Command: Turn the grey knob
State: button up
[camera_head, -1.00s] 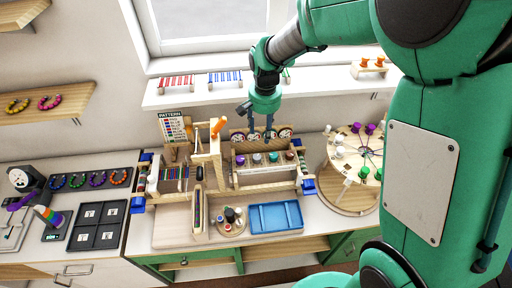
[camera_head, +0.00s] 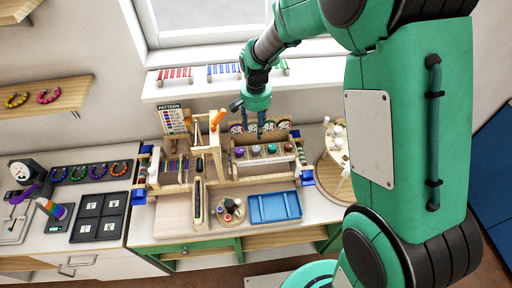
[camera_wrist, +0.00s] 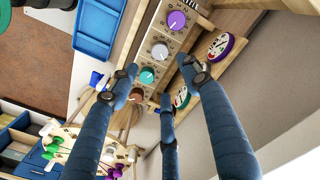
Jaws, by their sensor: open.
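The grey knob (camera_head: 256,149) stands in a row on the wooden panel, between a purple knob (camera_head: 239,151) and a teal knob (camera_head: 272,147). In the wrist view the grey knob (camera_wrist: 160,50) shows unobstructed, with the purple knob (camera_wrist: 177,20) above it and the teal knob (camera_wrist: 147,75) below. My gripper (camera_head: 260,134) hangs over the panel, close above the grey and teal knobs. In the wrist view my gripper (camera_wrist: 160,82) has its fingers spread, with nothing between them held. The fingers appear apart from the grey knob; exact height is unclear.
Round dials (camera_wrist: 220,45) stand behind the knobs. A wooden frame with an orange handle (camera_head: 217,117) rises left of the panel. A blue tray (camera_head: 274,207) lies in front. A round wooden stand (camera_head: 332,172) is on the right, partly hidden by my arm.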

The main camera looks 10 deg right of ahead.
aim_at(256, 148)
notch_tip(256, 148, down, 13)
dwell(0.6)
jog(key=c, duration=1.2)
jog(key=shift+o, duration=0.2)
jog(key=shift+n, duration=1.3)
jog(key=shift+n+b, duration=0.45)
jog(key=shift+n, duration=1.65)
